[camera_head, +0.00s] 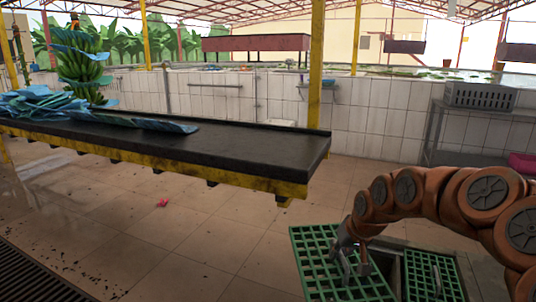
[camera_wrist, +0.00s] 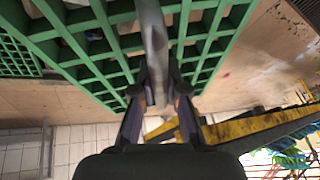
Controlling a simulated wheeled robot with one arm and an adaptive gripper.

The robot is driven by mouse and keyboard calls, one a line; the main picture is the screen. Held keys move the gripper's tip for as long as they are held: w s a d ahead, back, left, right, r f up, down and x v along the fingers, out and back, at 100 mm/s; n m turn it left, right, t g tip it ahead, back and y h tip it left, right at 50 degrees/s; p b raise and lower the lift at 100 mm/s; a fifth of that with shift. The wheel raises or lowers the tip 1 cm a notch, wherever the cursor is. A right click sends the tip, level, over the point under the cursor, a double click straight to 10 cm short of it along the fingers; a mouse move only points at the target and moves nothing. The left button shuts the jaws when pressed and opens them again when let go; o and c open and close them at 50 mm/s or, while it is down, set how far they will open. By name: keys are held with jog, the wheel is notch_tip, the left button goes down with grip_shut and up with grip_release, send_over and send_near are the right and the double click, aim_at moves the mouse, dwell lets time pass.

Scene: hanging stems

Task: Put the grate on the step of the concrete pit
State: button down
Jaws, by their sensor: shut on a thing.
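A green lattice grate (camera_head: 312,262) is at the lower right of the head view, tilted. My gripper (camera_head: 352,258) is shut on it near its right side. In the wrist view the grate (camera_wrist: 85,45) spans the upper part, and a grey bar passes between my gripper's fingers (camera_wrist: 160,95). The concrete pit (camera_head: 392,262) opens in the floor just right of the held grate. Its step cannot be made out clearly. The held grate and my arm hide part of the pit.
A second green grate (camera_head: 432,276) lies at the pit's right side. A long black-topped table (camera_head: 250,148) with yellow edging stands behind on the left. A grey crate (camera_head: 480,95) sits on a rack at right. Tiled floor (camera_head: 215,240) left of the grate is mostly clear.

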jog(key=r+p, duration=0.4)
jog(key=p, duration=0.2)
jog(key=r+p, duration=0.5)
jog(key=p, duration=0.1)
jog(key=shift+s+d, duration=0.15)
jog(key=shift+d, duration=0.05)
notch_tip(320, 180, up, 16)
jog(key=s+p, duration=0.2)
jog(key=p, duration=2.2)
jog(key=shift+s+a+r, duration=0.15)
jog(key=shift+r, duration=0.1)
